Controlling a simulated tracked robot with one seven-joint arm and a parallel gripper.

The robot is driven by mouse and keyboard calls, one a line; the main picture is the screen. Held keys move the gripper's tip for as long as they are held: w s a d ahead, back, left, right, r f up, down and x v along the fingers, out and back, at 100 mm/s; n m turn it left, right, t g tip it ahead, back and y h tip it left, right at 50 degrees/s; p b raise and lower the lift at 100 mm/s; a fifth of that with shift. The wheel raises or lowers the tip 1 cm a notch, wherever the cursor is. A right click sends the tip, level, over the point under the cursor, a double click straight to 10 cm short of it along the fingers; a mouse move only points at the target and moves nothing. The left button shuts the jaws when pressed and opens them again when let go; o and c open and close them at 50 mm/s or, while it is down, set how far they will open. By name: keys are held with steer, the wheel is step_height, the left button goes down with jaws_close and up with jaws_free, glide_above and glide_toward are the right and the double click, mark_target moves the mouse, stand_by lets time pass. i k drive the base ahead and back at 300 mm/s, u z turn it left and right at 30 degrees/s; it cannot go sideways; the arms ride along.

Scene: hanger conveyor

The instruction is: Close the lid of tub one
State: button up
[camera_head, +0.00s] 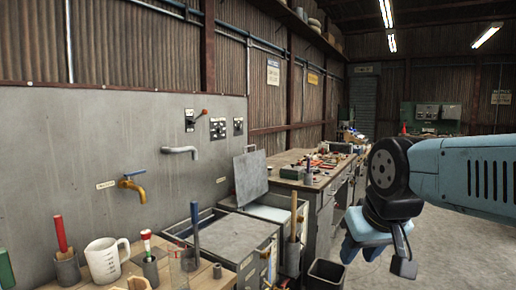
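Two tubs stand side by side along the wall, left of my arm. The farther tub (271,203) has its grey lid (250,177) raised, leaning up toward the wall. The nearer tub (249,262) has a grey panel (228,238) lying over most of its top, with a blue strip showing at its left. I cannot read which is tub one. My gripper (375,248) hangs at the right, apart from both tubs and pointing down. It is seen partly from behind, its fingertips are unclear, and nothing shows in it.
A wooden bench (212,277) with a white jug (105,260) and tool cups is at front left. Brush-like handles stand near the tubs. A black bin (325,275) is on the floor. A cluttered workbench (290,172) lies beyond. Open floor is at right.

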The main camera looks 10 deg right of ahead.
mark_target(250, 170)
steer(key=z, duration=0.65)
steer(key=i, duration=1.7)
steer(key=u, duration=0.5)
steer(key=k, duration=0.75)
steer(key=u, duration=0.25)
steer(key=i, duration=0.75)
steer(key=z, duration=0.1)
